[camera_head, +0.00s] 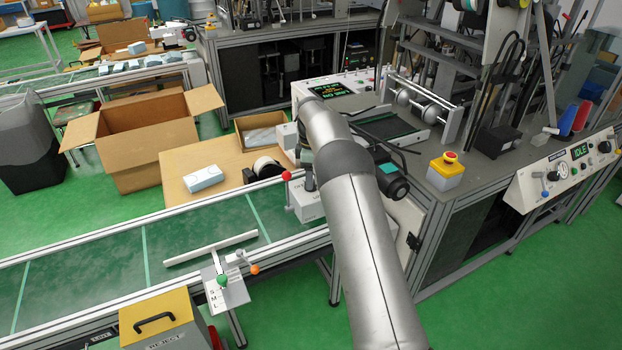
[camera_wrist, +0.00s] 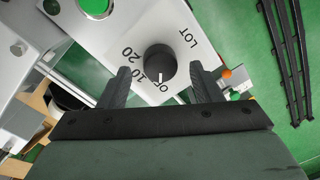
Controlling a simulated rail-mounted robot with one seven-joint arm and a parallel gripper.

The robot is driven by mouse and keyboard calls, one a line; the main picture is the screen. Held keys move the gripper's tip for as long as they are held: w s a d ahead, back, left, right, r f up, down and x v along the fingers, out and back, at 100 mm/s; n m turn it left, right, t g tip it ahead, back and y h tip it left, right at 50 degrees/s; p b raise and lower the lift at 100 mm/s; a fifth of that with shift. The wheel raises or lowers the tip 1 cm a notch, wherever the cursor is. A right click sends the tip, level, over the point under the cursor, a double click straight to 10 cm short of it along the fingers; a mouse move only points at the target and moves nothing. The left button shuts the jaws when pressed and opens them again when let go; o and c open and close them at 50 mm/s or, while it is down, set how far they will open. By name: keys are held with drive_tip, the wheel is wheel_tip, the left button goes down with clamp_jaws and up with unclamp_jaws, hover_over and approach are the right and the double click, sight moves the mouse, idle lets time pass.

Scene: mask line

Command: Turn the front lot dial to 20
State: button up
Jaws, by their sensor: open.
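The lot dial (camera_wrist: 160,62) is a round black knob on a white panel (camera_wrist: 195,62) marked LOT, 20, 10 and OFF, with OFF partly hidden. Its white mark points down in the wrist view, toward OFF. My gripper (camera_wrist: 160,70) is open, with one dark finger on each side of the knob. Gaps show between the fingers and the knob in this view; I cannot tell their depth relative to it. In the head view my arm hides the dial, and a white box (camera_head: 308,205) shows beside the arm.
A green conveyor (camera_head: 110,255) runs left of my arm. A red ball-ended lever (camera_head: 287,175) stands close by. An emergency stop (camera_head: 446,168) and a control panel (camera_head: 565,170) reading IDLE are at right. A green button (camera_wrist: 96,6) is beyond the dial.

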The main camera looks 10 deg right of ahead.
drive_tip(key=shift+f, duration=0.95)
drive_tip(key=shift+c, duration=0.3)
drive_tip(key=c, duration=0.9)
drive_tip(key=shift+c, duration=0.2)
